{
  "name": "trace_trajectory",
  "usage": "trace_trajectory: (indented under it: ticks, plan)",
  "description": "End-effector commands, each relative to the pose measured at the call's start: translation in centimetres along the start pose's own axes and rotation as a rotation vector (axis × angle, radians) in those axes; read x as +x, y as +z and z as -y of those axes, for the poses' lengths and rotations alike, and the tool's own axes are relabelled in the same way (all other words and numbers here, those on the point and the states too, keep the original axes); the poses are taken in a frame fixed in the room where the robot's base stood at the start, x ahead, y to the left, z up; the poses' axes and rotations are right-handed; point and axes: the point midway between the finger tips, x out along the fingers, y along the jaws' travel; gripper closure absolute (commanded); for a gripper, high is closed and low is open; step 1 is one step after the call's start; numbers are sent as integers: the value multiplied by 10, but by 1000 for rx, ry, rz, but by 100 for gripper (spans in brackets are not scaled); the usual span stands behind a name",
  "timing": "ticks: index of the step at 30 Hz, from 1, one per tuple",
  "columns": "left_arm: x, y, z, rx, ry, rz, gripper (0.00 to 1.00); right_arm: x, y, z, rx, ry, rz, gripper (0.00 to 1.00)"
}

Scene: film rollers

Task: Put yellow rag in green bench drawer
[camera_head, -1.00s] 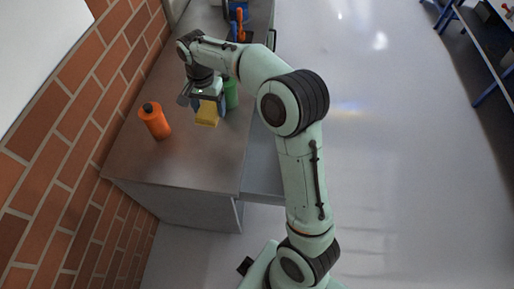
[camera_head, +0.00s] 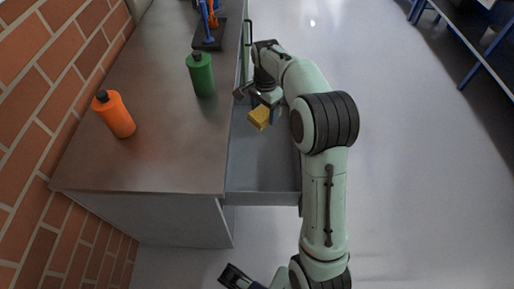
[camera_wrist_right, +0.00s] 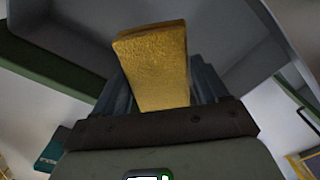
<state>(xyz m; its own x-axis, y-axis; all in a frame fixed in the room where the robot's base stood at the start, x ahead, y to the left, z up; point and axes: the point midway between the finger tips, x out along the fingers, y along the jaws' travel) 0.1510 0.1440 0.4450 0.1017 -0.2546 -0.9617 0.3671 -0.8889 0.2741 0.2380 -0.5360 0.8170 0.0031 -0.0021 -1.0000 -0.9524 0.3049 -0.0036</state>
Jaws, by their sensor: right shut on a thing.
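The yellow rag (camera_head: 259,117) is a small block-like piece held in my right gripper (camera_head: 256,98). In the right wrist view the rag (camera_wrist_right: 158,65) stands out between the two fingers, which are shut on it. The bench drawer (camera_head: 262,177) is pulled out on the right side of the bench, with a grey interior. My right gripper and the rag are over the drawer's opening, near its far part. The drawer floor under the rag is partly hidden by my arm. A dark part of mine shows at the bottom edge; I cannot tell the left jaws' state.
The bench top (camera_head: 150,150) carries an orange bottle (camera_head: 114,114), a green bottle (camera_head: 201,75) and a dark stand with blue and orange tools (camera_head: 209,35). A brick wall (camera_head: 45,90) borders the left. The floor at right is clear; a blue-legged table (camera_head: 480,45) stands farther right.

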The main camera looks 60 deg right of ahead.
Motion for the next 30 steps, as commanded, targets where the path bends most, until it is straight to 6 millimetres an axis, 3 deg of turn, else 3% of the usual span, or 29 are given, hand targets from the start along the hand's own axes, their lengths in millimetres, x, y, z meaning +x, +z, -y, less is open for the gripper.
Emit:
trace_trajectory:
  ticks: [3,9,13,20,24,30]
  plan:
    - [13,-16,5,-5,-3,-43,0,38,1,-1,0,7,3,56]
    - [27,-40,11,-10,-7,-111,0,90,1,-1,-1,7,3,56]
    - [32,-51,14,-12,-9,-140,0,110,1,0,-1,4,2,56]
    - [36,-59,15,-14,-11,-163,0,130,1,0,-2,4,2,56]
    - [44,-71,19,-16,-14,-194,0,157,1,-1,-2,7,3,56]
    - [51,-65,26,-24,-25,-173,0,176,1,0,-3,2,1,56]
